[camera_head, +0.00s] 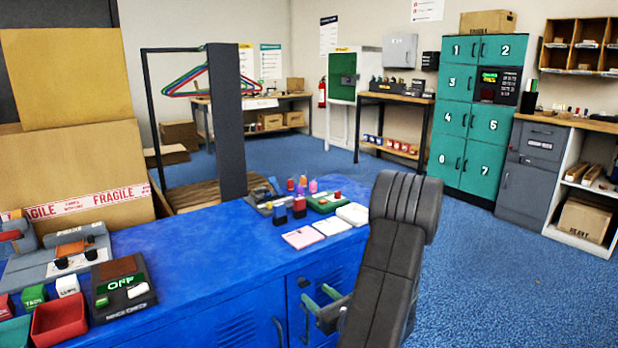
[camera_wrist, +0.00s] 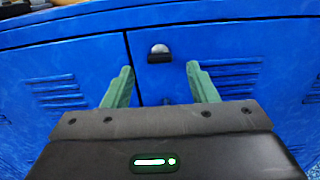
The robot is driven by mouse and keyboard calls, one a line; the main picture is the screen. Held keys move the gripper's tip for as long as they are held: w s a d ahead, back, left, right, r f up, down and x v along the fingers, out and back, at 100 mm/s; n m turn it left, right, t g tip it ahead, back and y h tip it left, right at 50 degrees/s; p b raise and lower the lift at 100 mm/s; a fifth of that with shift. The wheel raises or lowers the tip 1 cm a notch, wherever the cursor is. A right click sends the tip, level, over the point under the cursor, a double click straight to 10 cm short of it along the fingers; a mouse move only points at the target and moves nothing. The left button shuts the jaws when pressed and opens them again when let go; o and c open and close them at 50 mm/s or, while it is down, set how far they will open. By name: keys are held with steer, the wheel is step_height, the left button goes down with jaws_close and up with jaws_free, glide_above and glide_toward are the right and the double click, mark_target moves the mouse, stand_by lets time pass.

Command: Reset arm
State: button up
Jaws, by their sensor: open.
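My gripper (camera_head: 322,304) is at the lower middle of the head view, in front of the blue workbench (camera_head: 205,252). My arm comes down from the right and partly covers the bench front. In the wrist view my gripper (camera_wrist: 160,87) shows two green fingers spread apart with nothing between them. Beyond the fingers is the blue cabinet front (camera_wrist: 220,30), with a round silver lock (camera_wrist: 160,48) seen between the fingertips. I cannot tell whether the fingers touch the cabinet.
On the bench are a box with an OFF display (camera_head: 120,285), a red bin (camera_head: 59,318), a pink pad (camera_head: 304,237) and small bottles. Large cartons (camera_head: 70,170) stand at left. Teal lockers (camera_head: 480,115) stand at the back. Blue floor (camera_head: 500,290) is clear at right.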

steer(key=x, duration=0.5)
steer(key=shift+w+a+b, duration=0.15)
steer(key=shift+b, duration=0.2)
steer(key=shift+f+n+b, duration=0.15)
steer(key=shift+n+b, duration=0.25)
steer(key=shift+n, duration=0.1)
steer(key=shift+s+n, duration=0.2)
steer(key=shift+n, duration=0.3)
steer(key=n+b, duration=0.2)
steer(key=n, duration=0.1)
steer(key=shift+n, duration=0.3)
steer(key=p, duration=0.2)
glide_toward(306, 286)
steer(key=v, duration=0.5)
steer(key=shift+n+g+y, duration=0.5)
steer(key=shift+n+g, duration=0.3)
steer(key=shift+n, duration=0.1)
steer(key=shift+s+a+r, duration=0.1)
steer(key=shift+s+a, duration=0.15)
steer(key=shift+a, duration=0.35)
steer(key=shift+s+a+r, duration=0.1)
steer(key=shift+s+a, duration=0.15)
steer(key=shift+a, duration=0.4)
steer(key=shift+s+a+r, duration=0.1)
steer(key=shift+s+a, duration=0.15)
steer(key=shift+a, duration=0.35)
